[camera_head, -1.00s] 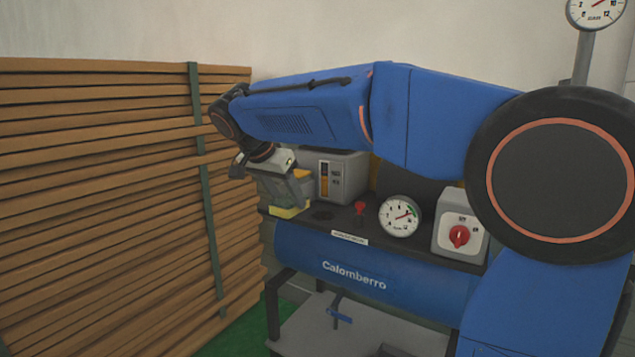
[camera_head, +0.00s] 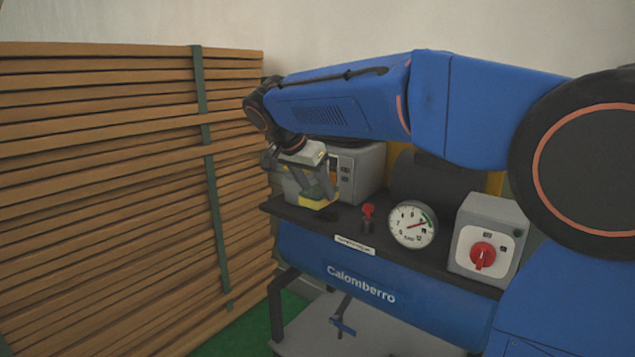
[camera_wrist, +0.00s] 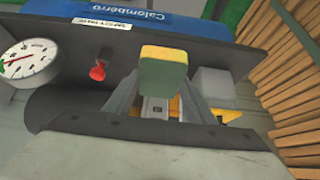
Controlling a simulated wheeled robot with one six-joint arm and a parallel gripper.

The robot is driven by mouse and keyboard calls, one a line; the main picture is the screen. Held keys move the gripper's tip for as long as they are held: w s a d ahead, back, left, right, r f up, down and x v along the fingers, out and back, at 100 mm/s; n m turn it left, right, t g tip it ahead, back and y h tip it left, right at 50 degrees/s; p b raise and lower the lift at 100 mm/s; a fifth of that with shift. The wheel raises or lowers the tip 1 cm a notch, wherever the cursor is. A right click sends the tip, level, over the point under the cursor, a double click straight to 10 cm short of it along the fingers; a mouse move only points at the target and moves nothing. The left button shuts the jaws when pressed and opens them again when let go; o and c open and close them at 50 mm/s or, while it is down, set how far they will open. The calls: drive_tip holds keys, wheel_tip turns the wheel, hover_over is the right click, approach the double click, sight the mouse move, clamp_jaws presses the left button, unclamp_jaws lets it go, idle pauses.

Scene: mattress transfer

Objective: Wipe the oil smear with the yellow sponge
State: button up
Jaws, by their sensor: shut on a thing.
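My gripper (camera_head: 312,184) is shut on the yellow sponge (camera_head: 318,202), low over the left end of the black shelf (camera_head: 395,251) on the blue tank. In the wrist view the sponge (camera_wrist: 163,53) sits between the two grey fingers, with a green layer along one side. I cannot tell whether its underside touches the shelf. The oil smear cannot be made out clearly now; the sponge and gripper cover that part of the shelf.
A red valve knob (camera_head: 368,211), a round gauge (camera_head: 413,224) and a grey box with a red switch (camera_head: 486,247) stand along the shelf to the right. A grey box (camera_head: 362,172) stands behind the gripper. Stacked wooden boards (camera_head: 100,180) stand to the left.

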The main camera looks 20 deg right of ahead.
drive_tip(key=shift+f, duration=2.2)
drive_tip(key=shift+f, duration=1.05)
drive_tip(key=shift+w+d, duration=0.1)
